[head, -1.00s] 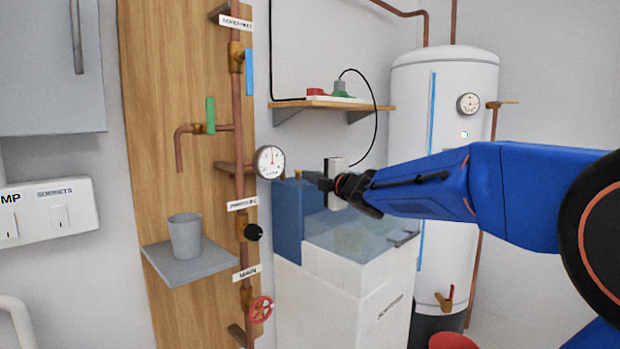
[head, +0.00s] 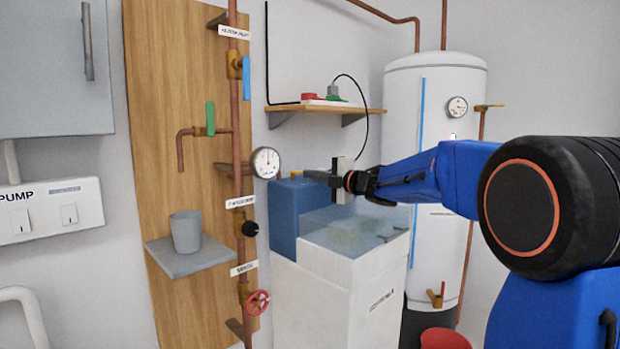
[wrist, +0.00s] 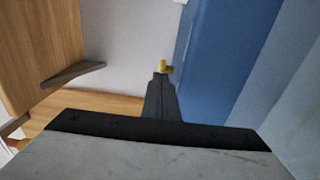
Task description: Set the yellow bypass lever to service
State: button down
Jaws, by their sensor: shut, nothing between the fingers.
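A small yellow piece (wrist: 163,66), likely the bypass lever, shows in the wrist view just beyond my fingertips, beside a tall blue housing (wrist: 225,60). I cannot tell which way it is set or whether my fingers touch it. In the head view the blue housing (head: 284,222) stands at the back of a white cabinet, and a tiny yellowish spot (head: 296,173) shows at its top. My gripper (head: 308,174) is shut and empty, pointing left at the top of the housing. In the wrist view the closed fingers (wrist: 160,80) point at the yellow piece.
The white cabinet (head: 305,300) with a clear lid stands below my gripper. A wooden shelf (head: 320,109) is above it. Left is a wooden board (head: 160,110) with copper pipes, valves, a gauge (head: 266,163) and a cup (head: 186,232). A white tank (head: 450,80) stands right.

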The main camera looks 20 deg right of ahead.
jog(key=shift+w+d, duration=0.45)
jog(key=shift+d, duration=0.15)
jog(key=shift+w+d+n+g+y, duration=0.5)
jog(key=shift+n+g+y, duration=0.1)
jog(key=shift+y, duration=0.3)
jog(key=shift+w+d+n, duration=0.3)
jog(key=shift+w+d, duration=0.1)
jog(key=shift+w, duration=0.15)
jog(key=shift+w+d+n+g+y, duration=0.2)
jog(key=shift+w+n+g+y, duration=0.15)
jog(key=shift+g+y, duration=0.2)
jog(key=shift+w+d+n+g+y, duration=0.15)
jog(key=shift+w+n+g+y, duration=0.1)
jog(key=shift+n+g+y, duration=0.25)
jog(key=g, duration=0.1)
jog(key=w+n+g+y, duration=0.1)
jog(key=n+g+y, duration=0.1)
jog(key=shift+w+d+f+n+g, duration=0.1)
jog(key=shift+w+d+n+g, duration=0.15)
jog(key=shift+w, duration=0.15)
jog(key=shift+w+d, duration=0.1)
jog(key=shift+w, duration=1.4)
